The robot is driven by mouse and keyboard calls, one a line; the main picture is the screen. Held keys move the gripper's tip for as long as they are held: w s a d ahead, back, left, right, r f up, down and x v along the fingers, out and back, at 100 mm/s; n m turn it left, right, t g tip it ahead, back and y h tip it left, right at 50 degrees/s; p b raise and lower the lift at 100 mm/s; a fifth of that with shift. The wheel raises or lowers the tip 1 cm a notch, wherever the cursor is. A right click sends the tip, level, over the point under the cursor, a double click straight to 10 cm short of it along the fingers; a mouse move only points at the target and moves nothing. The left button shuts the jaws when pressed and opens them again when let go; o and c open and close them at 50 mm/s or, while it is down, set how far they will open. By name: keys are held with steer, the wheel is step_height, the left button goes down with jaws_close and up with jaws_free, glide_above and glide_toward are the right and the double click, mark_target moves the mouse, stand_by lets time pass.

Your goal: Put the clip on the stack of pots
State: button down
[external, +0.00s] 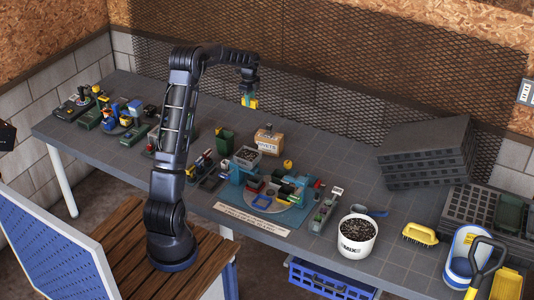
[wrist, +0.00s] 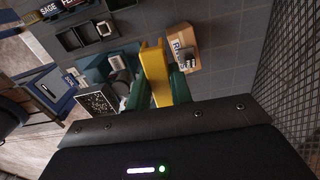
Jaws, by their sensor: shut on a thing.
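My gripper (external: 249,99) hangs from the raised arm over the back part of the table. It is shut on a yellow piece, which I take to be the clip (wrist: 155,70); its yellow also shows in the external view (external: 252,103). In the wrist view the clip stands out between the two green fingers of my gripper (wrist: 159,86). A dark green square container (external: 224,140) stands on the table below and left of my gripper; it may be the stack of pots. A green shape left of the clip in the wrist view (wrist: 112,66) may be the same container. The gripper is apart from it.
A cardboard box (external: 268,141) stands right of the green container. A tray of dark soil (external: 247,154) sits on the teal mixer in front. A white soil bucket (external: 357,237) and stacked black trays (external: 425,150) are on the right. Wire mesh (external: 330,75) runs behind the table.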

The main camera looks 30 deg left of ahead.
step_height(320, 180, up, 3)
glide_above(225, 135)
steer(key=f, duration=1.9)
steer(key=shift+s+f, duration=0.2)
steer(key=shift+f, duration=0.05)
steer(key=shift+f, duration=0.2)
steer(key=c, duration=1.3)
jaws_free()
steer(key=shift+o, duration=0.2)
steer(key=shift+r, duration=0.1)
